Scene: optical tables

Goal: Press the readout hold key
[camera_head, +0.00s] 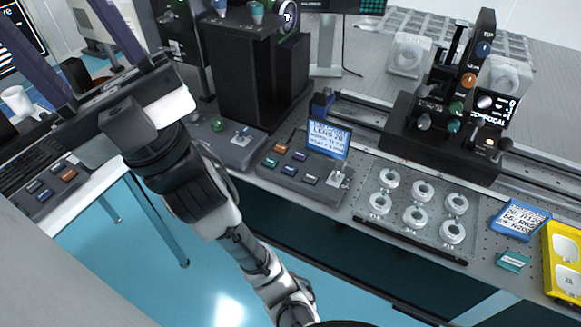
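A grey control box (262,172) with several small coloured keys (299,156) sits on the near edge of the optical table, at the middle of the view. A blue readout display (328,140) with white text stands behind it. A small silver lever (338,178) is at its right end. The key labels are too small to read, so I cannot tell which is the hold key. My gripper (130,118) is at the end of my arm, at the left, well apart from this box. Its fingers cannot be made out.
Another keyed box (47,190) lies at the far left, and a box with a lever (228,142) stands left of the readout. A tray of white rings (400,238), a blue text card (520,220) and a yellow holder (563,255) are to the right. A tall black housing (240,75) stands behind.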

